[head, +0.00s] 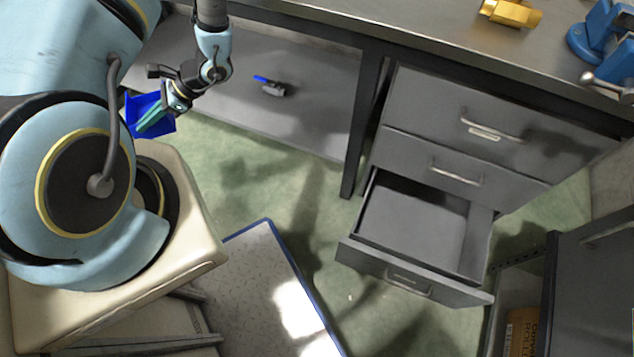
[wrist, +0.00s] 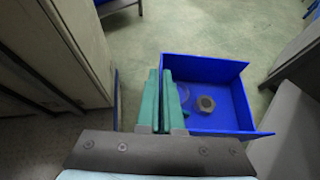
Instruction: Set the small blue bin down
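The small blue bin (head: 164,123) is at the upper left in the head view, held in the air beside the lower shelf of the bench. It also shows in the wrist view (wrist: 205,70), where I look down into it. A grey hex nut (wrist: 206,104) lies inside it. My gripper (head: 152,118) has green fingers, and in the wrist view they (wrist: 161,85) are close together at the bin's left wall. One finger is on the inner side of that wall and one on the outer side. The pinched part of the wall is hidden between them.
The bench's lower shelf (head: 315,108) has clear room around a blue-handled valve (head: 270,86). A drawer (head: 413,225) stands open and empty. On the bench top (head: 400,25) are a yellow part (head: 511,13) and a blue vise (head: 597,35).

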